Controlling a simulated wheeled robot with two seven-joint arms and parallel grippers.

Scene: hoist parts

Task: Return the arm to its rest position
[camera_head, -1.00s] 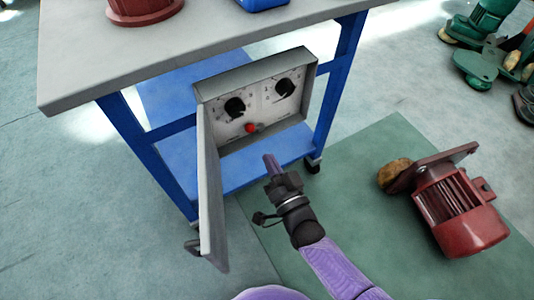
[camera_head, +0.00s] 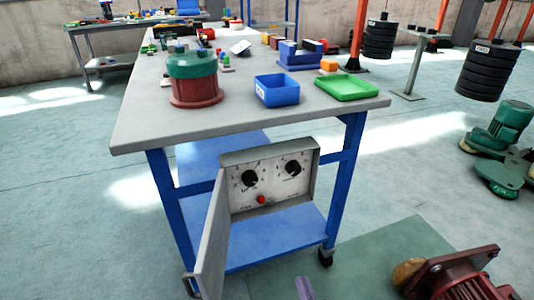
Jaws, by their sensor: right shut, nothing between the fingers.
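Only the purple fingertips of my right gripper (camera_head: 304,288) show, at the bottom edge of the head view. They are shut with nothing between them. The rest of that gripper and its arm are below the frame. The fingertips appear below and apart from the grey control box (camera_head: 312,186), which is mounted at the near end of the blue-legged table (camera_head: 240,124). Its door (camera_head: 210,250) hangs open at the left. Inside are two black knobs and a red button (camera_head: 261,199). My left gripper is not in view.
A red and green motor part (camera_head: 195,88), a blue bin (camera_head: 277,92) and a green tray (camera_head: 347,89) stand on the table. A dark red motor (camera_head: 455,278) lies on the green mat (camera_head: 380,252) at lower right. Green machines (camera_head: 508,125) stand on the floor at right.

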